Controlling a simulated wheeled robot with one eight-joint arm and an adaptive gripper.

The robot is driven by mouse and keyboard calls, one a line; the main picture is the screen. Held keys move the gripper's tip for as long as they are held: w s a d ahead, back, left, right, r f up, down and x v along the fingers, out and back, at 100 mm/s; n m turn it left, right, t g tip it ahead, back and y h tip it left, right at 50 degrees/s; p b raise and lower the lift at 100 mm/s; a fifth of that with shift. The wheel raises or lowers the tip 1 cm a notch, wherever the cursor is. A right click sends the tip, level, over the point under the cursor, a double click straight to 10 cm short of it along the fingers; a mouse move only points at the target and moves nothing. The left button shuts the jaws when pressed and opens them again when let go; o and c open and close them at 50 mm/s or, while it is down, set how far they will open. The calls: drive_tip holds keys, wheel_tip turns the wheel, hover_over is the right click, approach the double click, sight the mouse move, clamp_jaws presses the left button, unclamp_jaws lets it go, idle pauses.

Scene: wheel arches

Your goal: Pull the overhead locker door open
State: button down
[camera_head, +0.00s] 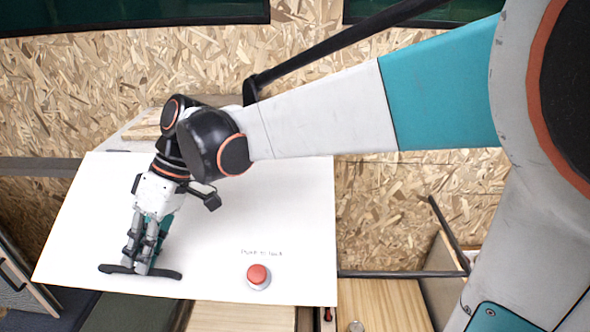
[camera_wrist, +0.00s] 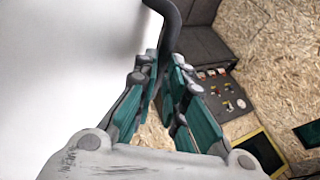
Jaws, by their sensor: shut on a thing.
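The locker door is a large white panel (camera_head: 290,220) with a red push button (camera_head: 257,275) and small printed lettering near its lower edge. A dark handle (camera_head: 112,268) is at the door's lower left. My gripper (camera_head: 143,268) is at the handle, with its fingers closed around the bar's middle. In the wrist view, the dark curved handle (camera_wrist: 170,18) runs down between the fingertips of my gripper (camera_wrist: 163,62), and the white door (camera_wrist: 65,60) fills the left side. The fingers hide the middle of the handle.
Chipboard walls (camera_head: 400,210) surround the door. A black bar (camera_head: 320,55) slants behind my arm. Wooden surfaces (camera_head: 380,305) are below right. In the wrist view, a grey unit with small coloured parts (camera_wrist: 220,95) stands right of the fingers.

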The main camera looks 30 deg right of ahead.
drive_tip(key=shift+s+r, duration=0.2)
drive_tip(key=shift+r, duration=0.3)
drive_tip(key=c, duration=1.8)
unclamp_jaws()
drive_tip(key=shift+d, duration=0.1)
drive_tip(key=shift+o, duration=0.7)
drive_tip(key=shift+w+d, duration=0.1)
drive_tip(key=shift+d, duration=0.1)
drive_tip(key=shift+a, duration=0.1)
